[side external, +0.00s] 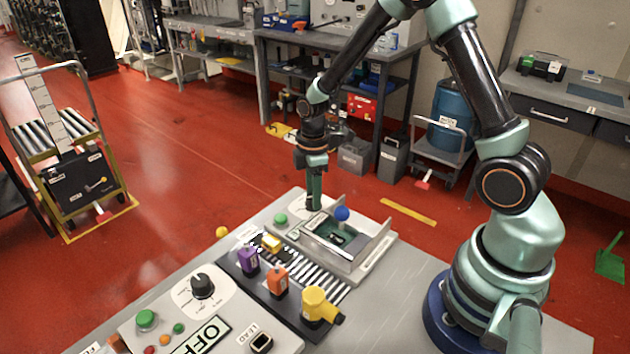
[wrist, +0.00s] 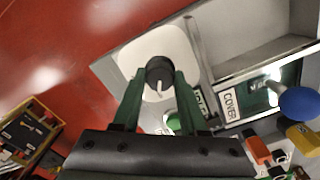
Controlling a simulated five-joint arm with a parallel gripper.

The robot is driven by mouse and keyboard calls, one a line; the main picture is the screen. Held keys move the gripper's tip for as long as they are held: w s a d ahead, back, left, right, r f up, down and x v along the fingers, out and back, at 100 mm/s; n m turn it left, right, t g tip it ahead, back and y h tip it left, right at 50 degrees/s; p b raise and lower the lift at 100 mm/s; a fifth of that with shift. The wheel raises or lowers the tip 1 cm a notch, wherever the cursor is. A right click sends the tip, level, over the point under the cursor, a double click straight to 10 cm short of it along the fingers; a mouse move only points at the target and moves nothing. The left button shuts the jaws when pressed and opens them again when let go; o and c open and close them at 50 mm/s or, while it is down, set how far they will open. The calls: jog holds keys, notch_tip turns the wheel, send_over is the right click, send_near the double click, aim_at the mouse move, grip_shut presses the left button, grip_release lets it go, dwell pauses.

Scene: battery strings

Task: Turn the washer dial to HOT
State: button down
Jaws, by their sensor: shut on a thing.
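A black dial (wrist: 160,72) with a white pointer sits on a pale plate (wrist: 150,48) in the wrist view. Its pointer aims toward the bottom of that picture, and I can read no HOT mark. My gripper (wrist: 160,80) is shut on this dial, one green finger on each side. In the side view my gripper (side external: 314,203) points down at the far end of the grey panel, over the pale plate (side external: 297,200), and hides the dial there. A second black dial (side external: 202,285) stands on a white plate at the near end, with labels too small to read.
A grey tray with a raised wall (side external: 376,240) and a blue knob (side external: 342,213) stand right of my gripper. A green button (side external: 280,219) is close by. Purple (side external: 248,258), orange (side external: 276,280) and yellow (side external: 319,302) parts stand nearer on the panel.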

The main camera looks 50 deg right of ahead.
jog(key=n, duration=0.5)
jog(key=shift+n, duration=0.3)
jog(key=shift+n, duration=0.4)
jog(key=n, duration=0.5)
jog(key=shift+n, duration=0.5)
jog(key=c, duration=0.5)
grip_release()
jog(key=shift+r, duration=0.1)
